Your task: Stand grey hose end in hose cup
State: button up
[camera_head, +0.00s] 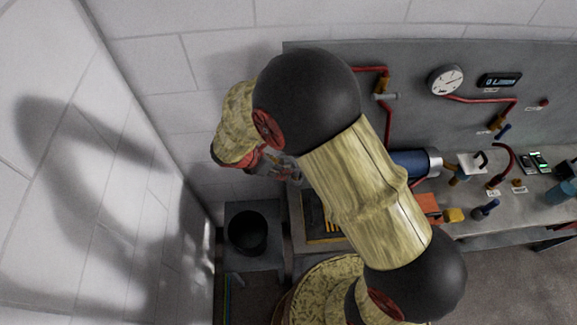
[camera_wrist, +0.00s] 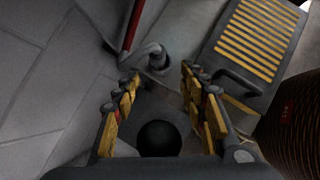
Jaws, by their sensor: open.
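My gripper (camera_wrist: 161,77) is open and empty in the wrist view, with a yellow-padded finger on each side. A grey bent piece (camera_wrist: 150,54), which looks like the grey hose end, shows just beyond the fingertips, beside a red line. A round black cup-like opening (camera_wrist: 160,138) shows between the fingers, lower in the wrist view. In the head view a black round cup (camera_head: 248,230) stands on a grey stand at the lower left of the bench; I cannot tell for certain that it is the hose cup. My arm hides most of my gripper and the grey piece there.
A yellow-slatted panel (camera_wrist: 258,40) with a dark handle lies at the right in the wrist view. The bench (camera_head: 468,222) carries a blue cylinder (camera_head: 408,163) and several small fittings. A gauge (camera_head: 445,80) is on the back panel. A wall stands close at left.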

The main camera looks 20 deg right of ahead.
jog(key=s+d+r+m+y, duration=0.2)
jog(key=s+d+r+m, duration=0.15)
jog(key=r+m, duration=0.45)
jog(key=s+d+r+m+y, duration=0.1)
jog(key=s+d+r+m, duration=0.3)
jog(key=r, duration=0.7)
jog(key=s+r+m+t+y, duration=0.3)
jog(key=s+r+m, duration=0.7)
jog(key=s, duration=0.3)
jog(key=shift+s+a+r, duration=0.2)
jog(key=shift+s+a, duration=0.1)
jog(key=shift+a, duration=0.15)
jog(key=shift+f, duration=0.1)
notch_tip(320, 180, down, 14)
jog(key=b, duration=1.4)
